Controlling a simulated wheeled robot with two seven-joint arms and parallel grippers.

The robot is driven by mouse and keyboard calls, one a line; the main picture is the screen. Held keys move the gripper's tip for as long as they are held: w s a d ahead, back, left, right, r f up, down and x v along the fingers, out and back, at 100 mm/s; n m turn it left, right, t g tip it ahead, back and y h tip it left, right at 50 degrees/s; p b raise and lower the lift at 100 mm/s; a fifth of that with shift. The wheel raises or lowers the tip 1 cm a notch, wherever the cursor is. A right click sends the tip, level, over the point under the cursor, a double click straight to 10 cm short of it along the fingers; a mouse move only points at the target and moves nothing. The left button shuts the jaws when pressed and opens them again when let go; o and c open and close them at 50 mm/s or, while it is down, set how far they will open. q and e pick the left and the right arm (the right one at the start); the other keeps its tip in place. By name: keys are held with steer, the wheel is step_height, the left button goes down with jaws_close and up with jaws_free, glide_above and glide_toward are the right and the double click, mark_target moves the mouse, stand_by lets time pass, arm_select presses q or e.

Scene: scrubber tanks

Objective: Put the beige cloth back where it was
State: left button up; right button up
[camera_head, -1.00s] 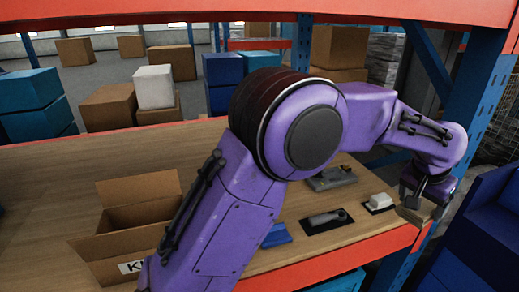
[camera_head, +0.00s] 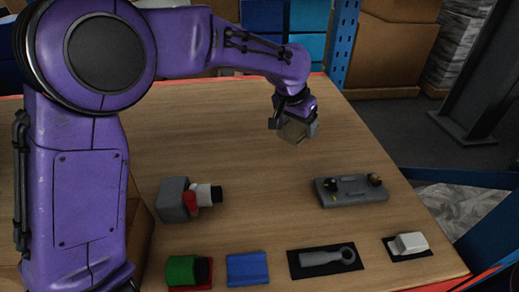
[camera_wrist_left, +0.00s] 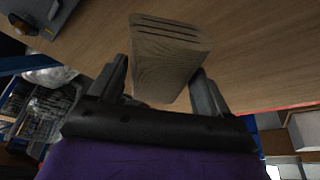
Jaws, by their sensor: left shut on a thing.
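My left gripper (camera_head: 296,120) is shut on the beige cloth (camera_head: 292,132), a stiff, folded, block-like piece. It is held over the far right part of the wooden table, tilted. In the left wrist view the cloth (camera_wrist_left: 168,55) sticks out between the two fingers (camera_wrist_left: 160,85), with several fold lines at its far end. A blue folded cloth (camera_head: 247,268) lies at the front of the table. Left of it a green roll (camera_head: 181,270) with a black end lies on a red mat (camera_head: 190,288). My right gripper is out of view.
Along the front lie a grey ring-ended tool (camera_head: 328,258) and a white block (camera_head: 410,243) on black mats. A grey device with knobs (camera_head: 350,190) and a grey part with a white and red fitting (camera_head: 175,200) stand behind. The table's middle is clear.

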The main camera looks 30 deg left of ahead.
arm_select(q)
steer(key=s+r+m+g+h+p, duration=0.1)
steer(key=s+r+m+h+p, duration=0.1)
steer(key=s+m, duration=0.5)
steer(key=s+r+m+g+h+p, duration=0.1)
steer(key=s+r+m+g+p, duration=0.2)
steer(key=s, duration=0.5)
steer(key=w+a+f+m, duration=0.1)
steer(key=w+a+f, duration=0.1)
steer(key=w+f, duration=0.1)
steer(key=w+a+f+m, duration=0.1)
steer(key=w+a+f, duration=0.1)
steer(key=w+f, duration=0.1)
steer(key=w+a+f+m+p, duration=0.1)
steer(key=w+a+f, duration=0.2)
steer(key=w+f, duration=0.1)
steer(key=shift+f+t, duration=0.1)
steer(key=shift+t, duration=0.2)
steer(key=shift+w+a+f, duration=0.1)
steer(key=shift+w+f, duration=0.1)
steer(key=shift+f, duration=0.1)
step_height(320, 180, down, 3)
steer(key=shift+w+a+r+h+p, duration=0.1)
steer(key=shift+r+h+p, duration=0.05)
steer(key=shift+h+p, duration=0.2)
steer(key=shift+w+f, duration=0.1)
steer(key=shift+f, duration=0.35)
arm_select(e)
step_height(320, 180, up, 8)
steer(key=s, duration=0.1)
